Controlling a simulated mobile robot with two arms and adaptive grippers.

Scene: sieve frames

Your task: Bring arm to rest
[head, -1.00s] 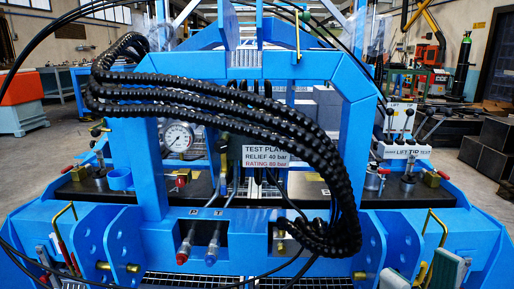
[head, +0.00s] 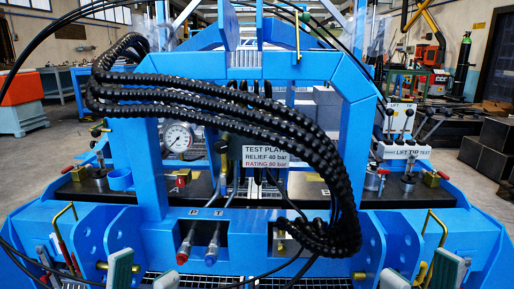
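My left gripper (head: 142,272) shows at the bottom edge, left of centre. Its two grey-green finger pads stand apart with nothing seen between them. My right gripper (head: 421,272) shows at the bottom edge on the right. Its two pads are also apart, with a yellow-handled part of the rig seen behind the gap. Both grippers are in front of the near edge of the blue rig (head: 350,115). The arms behind the fingers are out of view.
The rig carries black hoses (head: 225,105), a pressure gauge (head: 178,137), a test plate sign (head: 266,157) and two hose couplings (head: 198,240). Control levers (head: 402,122) stand at the right. Upright blue lugs (head: 378,237) rise near both grippers.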

